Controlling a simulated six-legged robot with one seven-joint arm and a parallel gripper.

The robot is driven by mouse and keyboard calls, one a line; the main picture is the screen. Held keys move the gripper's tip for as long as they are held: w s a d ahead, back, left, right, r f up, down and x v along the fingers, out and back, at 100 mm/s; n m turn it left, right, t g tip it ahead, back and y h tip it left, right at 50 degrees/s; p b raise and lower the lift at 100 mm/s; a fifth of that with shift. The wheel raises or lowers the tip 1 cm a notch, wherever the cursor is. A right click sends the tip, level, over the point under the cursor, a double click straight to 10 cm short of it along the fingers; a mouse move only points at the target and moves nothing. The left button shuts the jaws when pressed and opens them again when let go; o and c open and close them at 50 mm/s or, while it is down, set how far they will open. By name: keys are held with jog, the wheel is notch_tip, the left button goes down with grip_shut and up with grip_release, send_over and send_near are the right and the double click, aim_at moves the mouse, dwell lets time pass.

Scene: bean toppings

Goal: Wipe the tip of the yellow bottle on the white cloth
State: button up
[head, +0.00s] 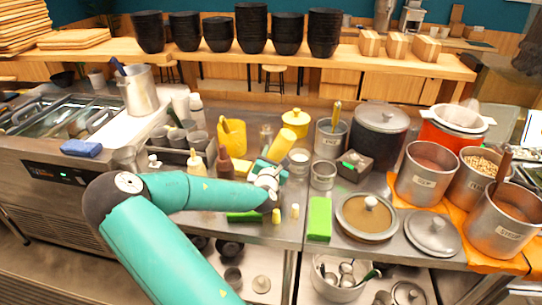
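A yellow bottle-like cylinder (281,146) leans at a slant just beyond the end of my arm, above the middle of the steel counter. My gripper (270,172) is right beside its lower end. The fingers are small and mostly hidden by my wrist, so I cannot tell whether they are closed on it. The lower end of the cylinder is hidden too. A pale bottle with yellowish contents (196,164) stands upright to the left, beside a brown bottle (224,163). I cannot make out a white cloth with certainty.
A yellow pitcher (232,138) and a lidded yellow pot (296,122) stand behind. A green box (319,219) lies at the counter's front edge. Large steel pots (425,174) crowd the right.

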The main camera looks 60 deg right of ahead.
jog(key=shift+s+d, duration=0.25)
jog(key=shift+s, duration=0.35)
jog(key=shift+s+d, duration=0.25)
jog(key=shift+s, duration=0.3)
jog(key=shift+r, duration=0.1)
jog(key=shift+r, duration=2.95)
